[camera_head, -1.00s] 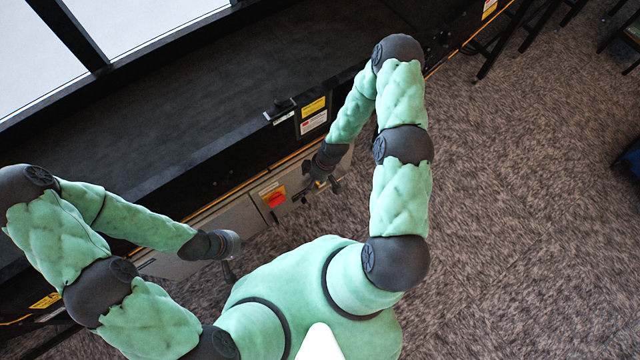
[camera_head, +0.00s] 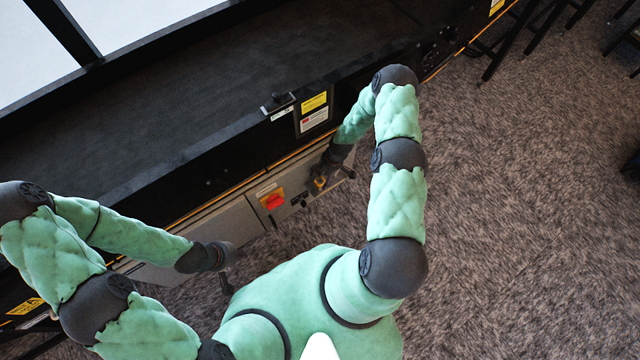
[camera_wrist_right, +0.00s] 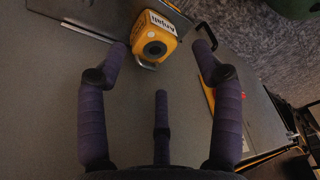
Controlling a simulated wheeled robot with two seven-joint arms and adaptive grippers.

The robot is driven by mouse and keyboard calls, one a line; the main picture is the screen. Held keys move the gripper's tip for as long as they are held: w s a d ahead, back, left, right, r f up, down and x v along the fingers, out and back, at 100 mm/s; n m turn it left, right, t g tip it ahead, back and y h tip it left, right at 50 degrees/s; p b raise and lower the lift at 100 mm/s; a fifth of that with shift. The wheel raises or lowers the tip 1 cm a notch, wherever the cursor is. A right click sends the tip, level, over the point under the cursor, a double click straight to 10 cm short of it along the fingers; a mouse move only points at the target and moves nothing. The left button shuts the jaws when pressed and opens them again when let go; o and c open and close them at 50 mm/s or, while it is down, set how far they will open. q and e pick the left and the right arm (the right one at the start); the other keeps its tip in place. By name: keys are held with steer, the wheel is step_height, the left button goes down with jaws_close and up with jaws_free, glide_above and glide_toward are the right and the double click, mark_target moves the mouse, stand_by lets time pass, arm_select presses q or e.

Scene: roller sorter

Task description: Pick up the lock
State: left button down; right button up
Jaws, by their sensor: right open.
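The lock (camera_wrist_right: 157,36) is a yellow padlock-like block with a dark round face and a white label, in the right wrist view at the top. It sits against the grey panel (camera_wrist_right: 140,110), with a metal loop at its side. My right gripper (camera_wrist_right: 160,55) is open; its fingers stand either side of the lock, with the lock nearer the left fingertip. In the head view my right gripper (camera_head: 328,182) is at the grey cabinet, with a bit of yellow showing by it. My left gripper (camera_head: 228,262) hangs in front of the cabinet, its jaws too small to judge.
A red switch (camera_head: 273,200) on a yellow plate is on the cabinet front, left of my right gripper. The black conveyor (camera_head: 200,110) runs above the cabinet. Carpeted floor (camera_head: 520,220) is open to the right.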

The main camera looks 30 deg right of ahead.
mark_target(320, 183)
steer(key=x, duration=0.1)
steer(key=b+x, duration=0.1)
steer(key=x, duration=0.1)
steer(key=b+x, duration=0.1)
steer(key=x, duration=0.1)
steer(key=shift+d+f, duration=0.1)
steer(key=shift+d, duration=0.15)
steer(key=c, duration=1)
